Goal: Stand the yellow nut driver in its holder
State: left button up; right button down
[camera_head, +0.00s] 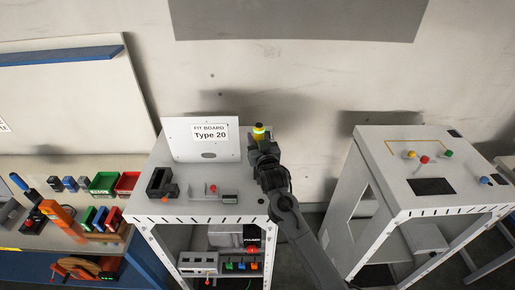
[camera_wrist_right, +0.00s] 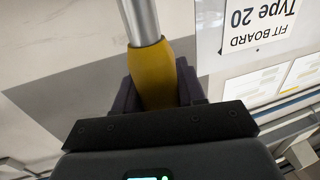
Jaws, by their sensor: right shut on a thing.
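My right gripper (camera_head: 262,148) is shut on the yellow nut driver (camera_head: 258,128), above the back right part of the white frame's top. In the head view only the driver's yellow end shows above the jaws. In the right wrist view the yellow handle (camera_wrist_right: 158,75) sits between the jaws, and a bare metal shaft (camera_wrist_right: 140,20) runs out from it. I cannot tell which fixture is the driver's holder. My left gripper is not in view.
A "Fit Board Type 20" panel (camera_head: 185,148) stands at the back of the frame's top. A second white frame (camera_head: 400,190) with coloured knobs stands to the right, across a gap. A bench with green (camera_head: 103,182) and red bins (camera_head: 127,183) is at left.

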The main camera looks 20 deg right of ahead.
jog(key=shift+f+p, duration=0.45)
jog(key=shift+f, duration=1.75)
jog(key=c, duration=0.7)
grip_release()
jog(key=shift+o, duration=0.2)
